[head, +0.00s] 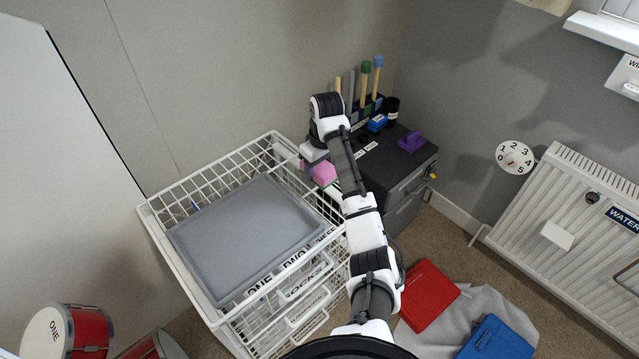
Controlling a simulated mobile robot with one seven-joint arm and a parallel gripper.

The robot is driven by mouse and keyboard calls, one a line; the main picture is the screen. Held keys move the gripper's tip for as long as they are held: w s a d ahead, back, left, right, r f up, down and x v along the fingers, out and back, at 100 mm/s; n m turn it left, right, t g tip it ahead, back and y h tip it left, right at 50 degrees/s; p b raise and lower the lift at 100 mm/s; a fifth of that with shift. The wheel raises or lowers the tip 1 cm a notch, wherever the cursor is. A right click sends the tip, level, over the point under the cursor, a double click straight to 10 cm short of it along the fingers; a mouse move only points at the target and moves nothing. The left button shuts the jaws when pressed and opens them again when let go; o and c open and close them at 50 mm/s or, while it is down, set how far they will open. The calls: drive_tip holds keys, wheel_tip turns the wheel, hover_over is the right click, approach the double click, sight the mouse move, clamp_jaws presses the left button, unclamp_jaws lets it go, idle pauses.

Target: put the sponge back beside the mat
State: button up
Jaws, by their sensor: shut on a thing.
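The pink sponge (325,174) is in the head view, near the right back corner of the white wire basket unit. My gripper (310,170) is shut on it, with pink showing on both sides of a dark finger. The grey mat (245,238) appears to be the flat grey slab with a raised rim on top of the basket unit. The sponge is apart from the mat, beyond its back right edge. The gripper hides part of the sponge, and its height above the surface is hard to tell.
The white wire basket unit (170,197) has raised rims. A dark cabinet (410,165) stands behind my arm, with a purple object (411,141), a blue block (377,122) and upright handled tools. Red (429,296) and blue (497,340) folded items lie on grey cloth on the floor.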

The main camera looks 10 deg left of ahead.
sight(321, 166)
drive_tip(key=shift+f+p, duration=0.45)
drive_tip(key=shift+f, duration=2.55)
drive_tip(key=shift+f, duration=0.2)
drive_tip(key=o, duration=1)
drive_tip(key=shift+r, duration=0.1)
drive_tip(key=r, duration=0.7)
drive_tip(key=d+r, duration=0.1)
drive_tip(key=r, duration=0.3)
drive_tip(key=shift+s+d+b, duration=0.1)
drive_tip(key=shift+s+b, duration=0.2)
drive_tip(key=shift+b, duration=0.05)
drive_tip(key=shift+s+r, duration=0.1)
drive_tip(key=shift+r, duration=0.55)
